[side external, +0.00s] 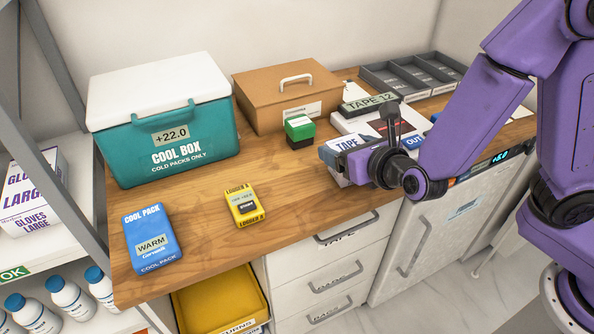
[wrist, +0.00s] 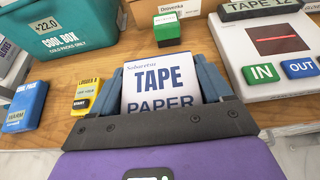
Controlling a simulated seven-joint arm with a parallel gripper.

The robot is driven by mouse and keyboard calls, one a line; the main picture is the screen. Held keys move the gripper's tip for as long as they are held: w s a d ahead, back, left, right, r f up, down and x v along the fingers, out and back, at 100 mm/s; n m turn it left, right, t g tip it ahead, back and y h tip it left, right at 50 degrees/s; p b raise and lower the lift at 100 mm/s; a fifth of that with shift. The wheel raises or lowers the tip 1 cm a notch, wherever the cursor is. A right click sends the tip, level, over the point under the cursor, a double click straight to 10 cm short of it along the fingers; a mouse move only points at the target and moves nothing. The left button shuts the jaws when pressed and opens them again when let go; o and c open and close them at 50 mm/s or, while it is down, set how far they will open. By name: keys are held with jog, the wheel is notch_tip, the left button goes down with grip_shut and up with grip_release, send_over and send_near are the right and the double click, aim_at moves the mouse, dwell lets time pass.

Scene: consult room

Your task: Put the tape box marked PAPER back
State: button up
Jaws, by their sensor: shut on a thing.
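The white tape box marked TAPE PAPER (wrist: 160,88) is between the two blue fingers of my gripper (wrist: 163,78) in the wrist view, with its printed face towards the camera. In the side view my gripper (side external: 350,158) is shut on the tape box (side external: 346,143) at the front edge of the wooden worktop. The fingers and wrist hide most of the box there. I cannot tell whether its underside touches the worktop. A drawer labelled TAPE (side external: 335,241) is in the white unit just below, and it looks shut.
A scanner unit with a TAPE 12 display (side external: 369,103) and IN and OUT buttons stands behind my gripper. A green stamp-like block (side external: 299,127), a brown case (side external: 287,95), a cool box (side external: 170,140), a yellow logger (side external: 244,205) and a blue cool pack (side external: 151,238) stand leftward. Grey trays (side external: 412,75) stand behind.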

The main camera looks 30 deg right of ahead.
jog(key=w+a+f, duration=0.3)
jog(key=w, duration=0.3)
send_over(297, 179)
notch_tip(297, 179, down, 6)
jog(key=shift+s+r, duration=0.15)
jog(key=shift+r, duration=0.05)
jog(key=shift+f, duration=1.75)
jog(key=shift+f, duration=0.15)
jog(key=o, duration=1)
jog(key=v, duration=1.1)
jog(key=shift+s+r, duration=0.3)
jog(key=shift+r, duration=0.1)
